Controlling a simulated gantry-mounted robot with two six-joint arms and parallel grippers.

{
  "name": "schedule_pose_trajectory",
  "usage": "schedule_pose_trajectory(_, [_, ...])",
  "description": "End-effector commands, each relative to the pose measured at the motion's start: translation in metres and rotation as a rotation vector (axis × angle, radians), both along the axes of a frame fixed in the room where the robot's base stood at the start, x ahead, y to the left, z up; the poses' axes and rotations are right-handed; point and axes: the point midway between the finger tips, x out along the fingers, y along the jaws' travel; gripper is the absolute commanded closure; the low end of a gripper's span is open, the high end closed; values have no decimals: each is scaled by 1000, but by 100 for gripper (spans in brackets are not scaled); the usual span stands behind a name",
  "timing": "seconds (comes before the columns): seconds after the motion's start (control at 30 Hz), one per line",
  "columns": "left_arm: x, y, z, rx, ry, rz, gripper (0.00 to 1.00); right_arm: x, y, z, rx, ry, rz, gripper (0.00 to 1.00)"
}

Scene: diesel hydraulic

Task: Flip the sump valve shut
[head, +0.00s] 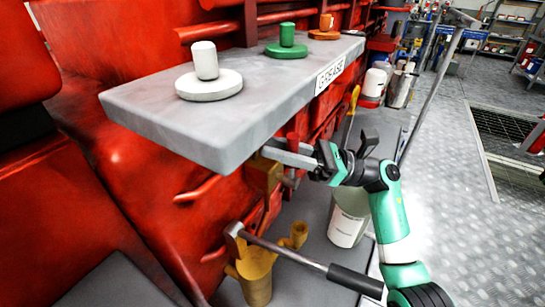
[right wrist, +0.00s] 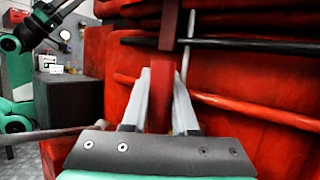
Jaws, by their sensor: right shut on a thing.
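The sump valve shows in the head view as a brass-coloured body (head: 262,173) under the front end of the grey shelf, against the red machine. Its red handle (head: 293,141) stands up by the gripper fingers. My right gripper (head: 285,154) reaches in from the right below the shelf. In the right wrist view the red handle (right wrist: 159,100) is between the two pale fingers, which are shut on it. The shelf hides part of the valve in the head view.
The grey shelf (head: 240,92) overhangs closely, carrying white (head: 207,75), green (head: 287,42) and orange (head: 325,25) knobbed discs. Below are a brass funnel-like part (head: 255,278), a black-handled bar (head: 300,258) and a pale bucket (head: 347,222). Open floor (head: 465,215) lies to the right.

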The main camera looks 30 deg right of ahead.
Motion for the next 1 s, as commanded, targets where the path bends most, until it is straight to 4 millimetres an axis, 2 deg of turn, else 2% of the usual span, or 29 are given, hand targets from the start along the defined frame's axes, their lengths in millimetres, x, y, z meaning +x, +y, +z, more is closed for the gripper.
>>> schedule_pose_trajectory(0.63, [0, 0, -3, 0, 0, 0, 24, 3, -5, 0, 55, 37, -3, 100])
schedule_pose_trajectory(0.67, [0, 0, -3, 0, 0, 0, 24, 3, -5, 0, 55, 37, -3, 71])
schedule_pose_trajectory(0.8, [0, 0, -3, 0, 0, 0, 24, 3, -5, 0, 54, 36, -2, 46])
schedule_pose_trajectory(0.83, [0, 0, -3, 0, 0, 0, 24, 3, -5, 0, 54, 35, -2, 43])
schedule_pose_trajectory(1.0, [0, 0, -3, 0, 0, 0, 24, 3, -5, 0, 53, 33, -1, 43])
